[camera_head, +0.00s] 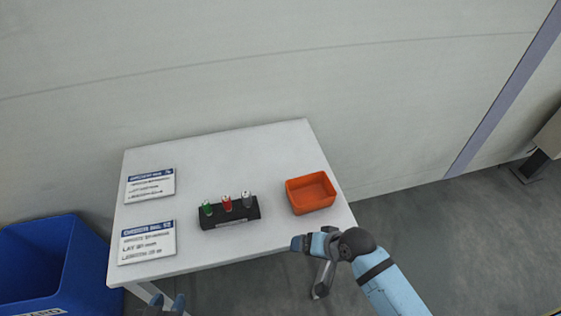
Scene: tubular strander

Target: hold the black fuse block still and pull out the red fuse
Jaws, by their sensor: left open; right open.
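The black fuse block (230,217) sits on the white table near its front middle. Several fuses stand upright in a row in it: a green one (207,208) at left, the red fuse (227,204) in the middle and a grey one (246,199) at right. My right gripper (298,243) is at the table's front right edge, open and empty, to the right of the block and apart from it. My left gripper (166,303) shows only partly at the bottom edge, in front of the table, open and away from the block.
An orange tray (311,193) stands on the table right of the block. Two white signs with blue headers, one behind (150,186) and one in front (147,242), lie at left. A blue bin (52,262) stands left of the table (225,150). The table's back middle is clear.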

